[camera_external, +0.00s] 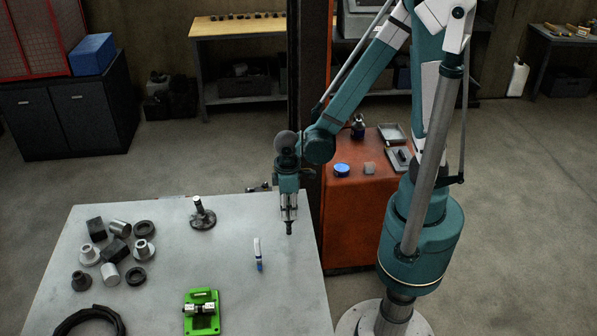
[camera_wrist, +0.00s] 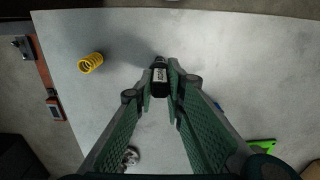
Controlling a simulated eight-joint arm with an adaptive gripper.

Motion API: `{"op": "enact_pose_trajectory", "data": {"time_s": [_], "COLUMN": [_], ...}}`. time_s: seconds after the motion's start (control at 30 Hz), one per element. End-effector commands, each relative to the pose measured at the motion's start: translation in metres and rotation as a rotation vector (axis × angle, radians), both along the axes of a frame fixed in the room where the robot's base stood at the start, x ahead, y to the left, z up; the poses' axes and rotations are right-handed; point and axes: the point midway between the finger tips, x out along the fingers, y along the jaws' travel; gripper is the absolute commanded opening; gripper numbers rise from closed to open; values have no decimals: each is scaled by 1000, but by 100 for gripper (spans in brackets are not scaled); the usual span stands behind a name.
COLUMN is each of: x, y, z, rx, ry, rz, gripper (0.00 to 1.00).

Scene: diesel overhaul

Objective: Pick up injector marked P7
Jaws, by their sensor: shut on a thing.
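My gripper (camera_external: 289,208) points down over the right side of the grey table. Its fingers are shut on a slim dark part, the injector (camera_external: 289,229), whose lower end sticks out below the fingertips. In the wrist view the injector (camera_wrist: 160,74) sits upright between the fingertips and bears a white label. The marking on the label is too small to read. I cannot tell whether its lower end touches the table.
A yellow spring (camera_wrist: 91,63) lies nearby on the table (camera_external: 165,265). A white-and-blue tube (camera_external: 258,254), a green fixture (camera_external: 201,312) and a round-based stemmed part (camera_external: 203,215) stand around. Several metal parts crowd the left. An orange cabinet (camera_external: 350,225) stands right of the table.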

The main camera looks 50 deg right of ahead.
Motion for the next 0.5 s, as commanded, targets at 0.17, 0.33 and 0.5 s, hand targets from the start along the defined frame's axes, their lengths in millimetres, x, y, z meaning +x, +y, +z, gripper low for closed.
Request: {"op": "enact_pose_trajectory", "data": {"time_s": [0.17,0.33,0.5], "x": [0,0,0], "y": [0,0,0], "z": [16,35,53], "rx": [0,0,0], "ry": [0,0,0], "rz": [0,0,0], "gripper": [0,0,0]}}
